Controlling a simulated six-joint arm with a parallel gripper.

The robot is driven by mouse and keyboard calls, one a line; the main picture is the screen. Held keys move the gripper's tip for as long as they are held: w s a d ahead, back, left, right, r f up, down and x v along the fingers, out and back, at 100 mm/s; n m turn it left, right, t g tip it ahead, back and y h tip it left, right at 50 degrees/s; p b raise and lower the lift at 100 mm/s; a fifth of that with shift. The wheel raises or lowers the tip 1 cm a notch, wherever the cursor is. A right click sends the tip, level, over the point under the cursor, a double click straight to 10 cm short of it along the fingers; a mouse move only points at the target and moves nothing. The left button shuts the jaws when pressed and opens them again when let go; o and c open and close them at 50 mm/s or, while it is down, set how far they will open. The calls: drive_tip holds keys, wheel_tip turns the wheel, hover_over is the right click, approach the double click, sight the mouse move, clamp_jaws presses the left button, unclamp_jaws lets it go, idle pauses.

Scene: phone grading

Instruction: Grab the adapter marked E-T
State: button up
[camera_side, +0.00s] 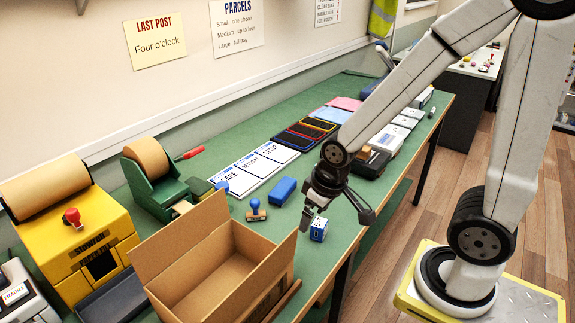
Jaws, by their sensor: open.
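A small blue and white block (318,229) stands near the front edge of the green table, with a mark too small to read. It may be the adapter, but I cannot tell. My gripper (337,219) is open and points down just above and around this block's spot. One finger is to the left of the block and the other to its right. Whether a finger touches it cannot be told. Several small white items (404,121) lie farther along the table; no E-T mark is legible on any.
An open cardboard box (185,239) stands close to the left of my gripper. A blue block (283,190) and a blue-handled stamp (256,210) lie behind it. Marked white cards (236,180), phones (303,136), a green tape dispenser (150,195) and a yellow machine (88,255) fill the table.

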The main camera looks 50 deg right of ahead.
drive_tip(key=w+d+f+t, duration=0.2)
drive_tip(key=w+d+f, duration=0.25)
drive_tip(key=d, duration=0.25)
drive_tip(key=t, duration=0.3)
hover_over(327, 225)
drive_tip(key=w, duration=0.2)
wheel_tip(327, 225, down, 4)
drive_tip(key=shift+w+f, duration=0.1)
drive_tip(key=shift+d+f+t, duration=0.2)
drive_tip(key=shift+f+t, duration=0.05)
drive_tip(key=shift+t, duration=0.15)
drive_tip(key=shift+s+d+f+m+t+y, duration=0.4)
drive_tip(key=shift+f+t, duration=0.2)
drive_tip(key=shift+t, duration=0.3)
drive_tip(key=shift+s+d+f+m+t, duration=0.15)
drive_tip(key=shift+s+m+t, duration=0.2)
drive_tip(key=shift+t, duration=0.25)
drive_tip(key=shift+s+f+t+y, duration=0.15)
drive_tip(key=shift+s+t+y, duration=0.25)
drive_tip(key=shift+s+t, duration=0.3)
drive_tip(key=s, duration=0.1)
drive_tip(key=s+f+n, duration=0.1)
drive_tip(key=s+a+t, duration=0.1)
drive_tip(key=shift+s+f+n+y, duration=0.15)
drive_tip(key=shift+s+n+y, duration=0.1)
drive_tip(key=shift+y, duration=0.15)
drive_tip(key=shift+s+a+f+n, duration=0.1)
drive_tip(key=shift+s+f+n, duration=0.55)
drive_tip(key=shift+n, duration=0.45)
drive_tip(key=shift+r, duration=0.1)
